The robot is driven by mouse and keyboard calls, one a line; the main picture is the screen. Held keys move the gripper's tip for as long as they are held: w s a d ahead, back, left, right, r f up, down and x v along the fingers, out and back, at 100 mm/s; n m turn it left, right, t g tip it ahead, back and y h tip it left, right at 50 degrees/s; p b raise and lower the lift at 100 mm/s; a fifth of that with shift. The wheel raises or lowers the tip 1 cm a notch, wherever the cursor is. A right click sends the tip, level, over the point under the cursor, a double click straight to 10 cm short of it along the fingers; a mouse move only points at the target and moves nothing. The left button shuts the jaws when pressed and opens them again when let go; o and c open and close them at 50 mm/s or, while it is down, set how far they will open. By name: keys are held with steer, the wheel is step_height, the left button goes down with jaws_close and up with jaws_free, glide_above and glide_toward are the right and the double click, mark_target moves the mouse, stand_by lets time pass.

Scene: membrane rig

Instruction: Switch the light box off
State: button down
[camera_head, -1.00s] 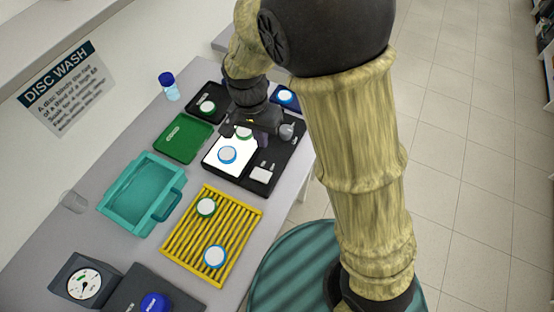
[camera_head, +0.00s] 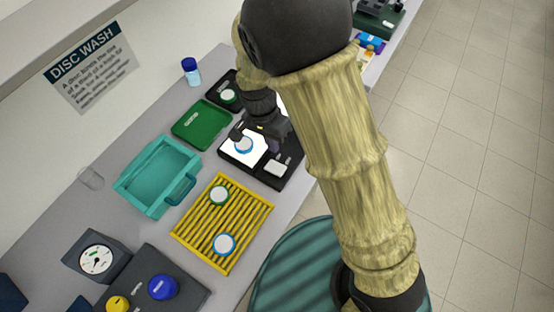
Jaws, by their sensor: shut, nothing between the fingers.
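The light box is a black slab (camera_head: 264,181) with a bright white panel (camera_head: 257,157) and a pale rectangular rocker (camera_head: 277,168) at its front right. My gripper (camera_head: 274,146) is shut and empty. It hangs over the far part of the light box, behind the pale rocker, and hides some of the panel and the box's far edge. I cannot tell whether its tips touch the box.
A yellow ribbed rack (camera_head: 196,233) with two discs stands in front. A teal tray (camera_head: 131,200), a green tray (camera_head: 187,128) and a dark pad with a disc (camera_head: 213,94) lie left and behind. A gauge (camera_head: 97,260) and blue knob (camera_head: 163,287) are at front left.

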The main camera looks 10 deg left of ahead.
mark_target(279, 168)
steer(key=f, duration=0.3)
steer(key=d+f+p, duration=0.1)
steer(key=f, duration=0.2)
steer(key=s+f+p, duration=0.1)
steer(key=f, duration=0.2)
steer(key=shift+d, duration=0.35)
steer(key=shift+w+a+f, duration=0.1)
